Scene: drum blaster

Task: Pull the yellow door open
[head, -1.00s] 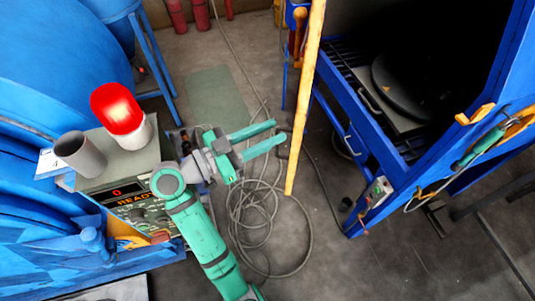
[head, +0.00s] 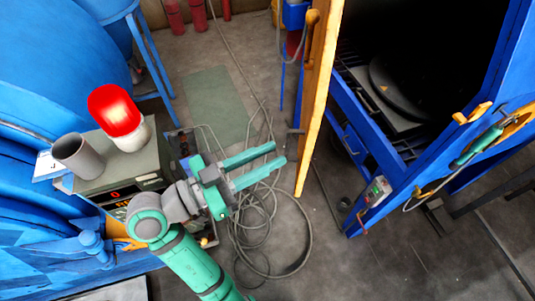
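The yellow door (head: 318,100) is seen nearly edge-on in the head view, at the left side of the blue cabinet (head: 410,190). It stands swung out from the cabinet, whose dark inside is visible. A bent handle (head: 312,18) shows near the door's upper part. My gripper (head: 280,156) is left of the door's lower end. Its two green fingers are spread apart, point right and hold nothing. A small gap seems to lie between the fingertips and the door; depth is hard to tell.
A control box (head: 135,165) with a red lamp (head: 115,108) and a grey cup (head: 78,155) stands left of my gripper. Coiled cable (head: 275,270) lies on the floor below. A round dark plate (head: 395,90) is inside the cabinet. Floor right of the coil is mostly clear.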

